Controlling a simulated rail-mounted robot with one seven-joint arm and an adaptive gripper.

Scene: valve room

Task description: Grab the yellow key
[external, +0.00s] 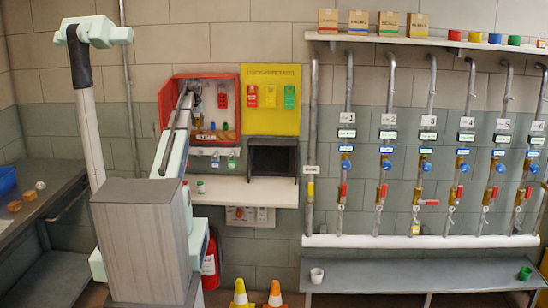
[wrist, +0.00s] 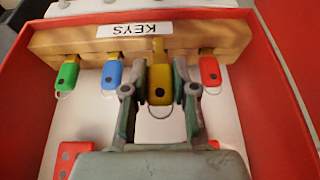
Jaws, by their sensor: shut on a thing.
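The yellow key (wrist: 160,85) hangs from the wooden key rack (wrist: 75,40) in the wrist view, under the label "KEYS". Its wire ring shows below it. My gripper (wrist: 159,80) has one finger on each side of the yellow key and is shut on it. In the external view my gripper (external: 195,92) reaches into the open red box (external: 171,105) on the wall. The yellow key cannot be made out clearly there.
Green (wrist: 67,76), blue (wrist: 112,73) and red (wrist: 209,70) keys hang beside the yellow one, the blue and red close to my fingers. The box's red side wall (wrist: 275,85) is at the right. A white shelf (external: 245,191) lies below the box.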

